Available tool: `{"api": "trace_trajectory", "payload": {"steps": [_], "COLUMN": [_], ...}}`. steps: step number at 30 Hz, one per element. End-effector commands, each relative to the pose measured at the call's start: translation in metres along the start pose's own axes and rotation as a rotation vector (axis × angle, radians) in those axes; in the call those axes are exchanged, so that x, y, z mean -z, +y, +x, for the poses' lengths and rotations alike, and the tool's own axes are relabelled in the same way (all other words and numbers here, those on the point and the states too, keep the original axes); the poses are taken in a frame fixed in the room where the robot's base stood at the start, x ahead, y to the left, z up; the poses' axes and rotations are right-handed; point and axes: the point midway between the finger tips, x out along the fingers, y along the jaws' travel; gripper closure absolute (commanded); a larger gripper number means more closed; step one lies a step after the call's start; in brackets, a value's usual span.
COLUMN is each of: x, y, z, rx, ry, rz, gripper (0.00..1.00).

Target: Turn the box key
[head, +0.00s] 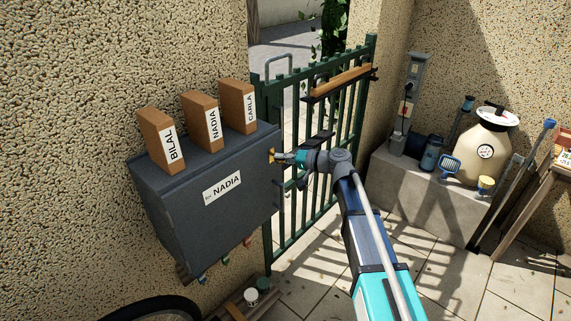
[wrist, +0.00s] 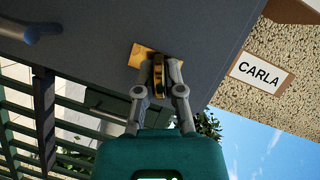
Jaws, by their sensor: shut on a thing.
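The key (wrist: 158,72), brass-coloured, stands out from that plate. My gripper (head: 279,157) is at the box's right side, and its fingers are shut on the key, one on each side of it. In the wrist view my gripper (wrist: 158,80) partly covers the key and plate. In the head view the key is a small yellow spot, too small to tell its angle.
Three brown blocks labelled BILAL (head: 160,140), NADIA (head: 203,122) and CARLA (head: 238,106) stand on the box. Several coloured hooks hang under it. A green gate (head: 335,150) is behind my arm. A sprayer tank (head: 482,150) stands on a ledge at right.

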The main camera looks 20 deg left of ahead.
Motion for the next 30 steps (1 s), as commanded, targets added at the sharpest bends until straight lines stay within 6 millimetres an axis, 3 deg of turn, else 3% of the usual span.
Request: {"api": "trace_trajectory", "payload": {"steps": [15,30], "x": [-0.0027,-0.0021], "y": [0.0014,0.0002], "z": [0.002,0.0014], "rx": [0.144,0.164], "ry": [-0.007,-0.006], "rz": [0.343,0.396], "gripper": [1.0,1.0]}}
